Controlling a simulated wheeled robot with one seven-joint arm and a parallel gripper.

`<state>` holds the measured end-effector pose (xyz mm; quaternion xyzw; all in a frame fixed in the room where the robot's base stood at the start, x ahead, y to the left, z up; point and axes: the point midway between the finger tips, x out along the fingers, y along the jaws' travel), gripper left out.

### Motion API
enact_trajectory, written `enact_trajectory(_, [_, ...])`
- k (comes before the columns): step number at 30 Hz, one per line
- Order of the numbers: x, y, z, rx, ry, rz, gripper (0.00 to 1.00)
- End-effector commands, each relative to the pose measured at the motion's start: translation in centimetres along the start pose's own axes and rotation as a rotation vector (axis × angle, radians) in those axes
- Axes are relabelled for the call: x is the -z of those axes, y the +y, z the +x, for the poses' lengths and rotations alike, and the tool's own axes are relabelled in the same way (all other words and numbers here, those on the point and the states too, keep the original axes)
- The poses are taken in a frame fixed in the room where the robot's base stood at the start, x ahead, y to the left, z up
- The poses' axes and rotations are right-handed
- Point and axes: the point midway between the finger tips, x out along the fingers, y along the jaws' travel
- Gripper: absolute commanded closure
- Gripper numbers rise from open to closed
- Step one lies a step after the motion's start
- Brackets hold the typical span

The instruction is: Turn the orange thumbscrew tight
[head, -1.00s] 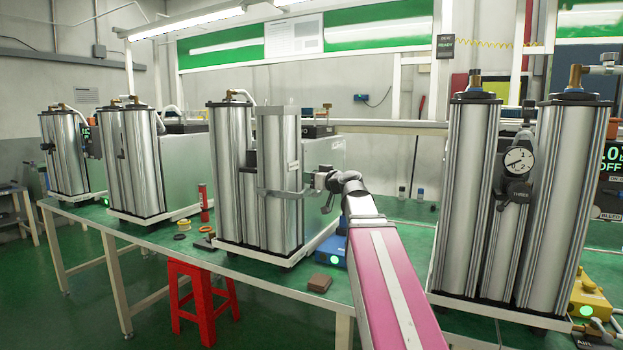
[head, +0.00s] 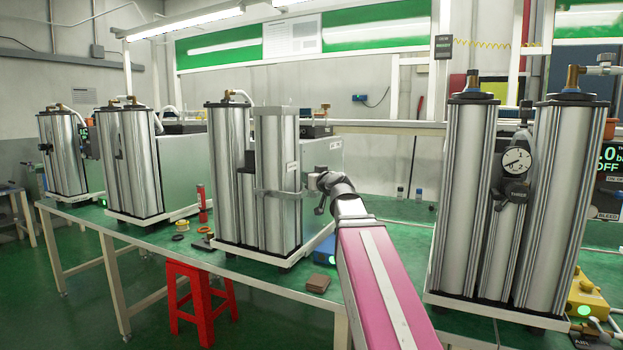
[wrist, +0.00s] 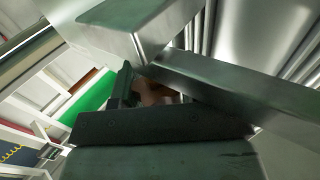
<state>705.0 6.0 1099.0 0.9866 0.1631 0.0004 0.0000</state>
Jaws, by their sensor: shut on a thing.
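The orange thumbscrew (wrist: 152,92) shows as a dim orange-brown patch at the dark finger of my gripper in the wrist view, mostly hidden by the gripper body. My gripper (wrist: 140,90) is shut on it, beside a metal bracket band (wrist: 235,95). In the head view my gripper (head: 315,183) is at the right side of the middle column unit (head: 230,170), at the end of the metal band (head: 275,193) that runs round a square silver column (head: 276,150). The thumbscrew cannot be made out there.
Other silver column units stand left (head: 135,160) and right; the right one carries a gauge (head: 516,162). A brown block (head: 318,283) lies near the front edge of the green table (head: 150,235). A red stool (head: 200,290) stands below.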

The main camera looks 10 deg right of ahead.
Motion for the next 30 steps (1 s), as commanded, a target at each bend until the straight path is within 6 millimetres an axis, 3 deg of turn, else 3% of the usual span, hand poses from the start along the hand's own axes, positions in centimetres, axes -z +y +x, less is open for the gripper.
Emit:
enact_trajectory(1, [0.0,0.0,0.0,0.001,-0.001,0.001,0.85])
enact_trajectory(2, [0.0,0.0,0.0,0.001,-0.001,0.001,0.52])
enact_trajectory(3, [0.0,0.0,0.0,0.001,-0.001,0.001,0.39])
enact_trajectory(4, [0.0,0.0,0.0,0.001,-0.001,0.001,0.36])
enact_trajectory(17, [-0.1,0.0,-0.8,0.001,-0.001,0.0,0.36])
enact_trajectory(30, [-0.1,0.0,-6.9,0.0,0.0,0.0,0.36])
